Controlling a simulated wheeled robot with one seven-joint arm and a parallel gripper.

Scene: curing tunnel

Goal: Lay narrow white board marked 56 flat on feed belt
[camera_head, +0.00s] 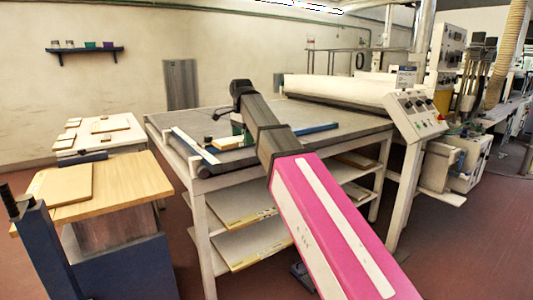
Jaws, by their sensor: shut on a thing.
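My gripper (237,130) is low over the left part of the grey feed belt (270,115), mostly hidden behind my dark wrist and pink arm. It is shut on a narrow pale board (227,143), which shows only in part just below and left of the wrist. The board looks near level and close to the belt surface; I cannot tell whether it touches. The number 56 cannot be read from here. A white strip with a blue edge (195,145) runs along the belt's left end, and a blue bar (318,128) lies to the right.
A wooden-topped stand (130,178) with a flat board (66,183) is at the front left. A white table (100,137) with several small boards is behind it. Shelves (240,210) under the belt hold boards.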

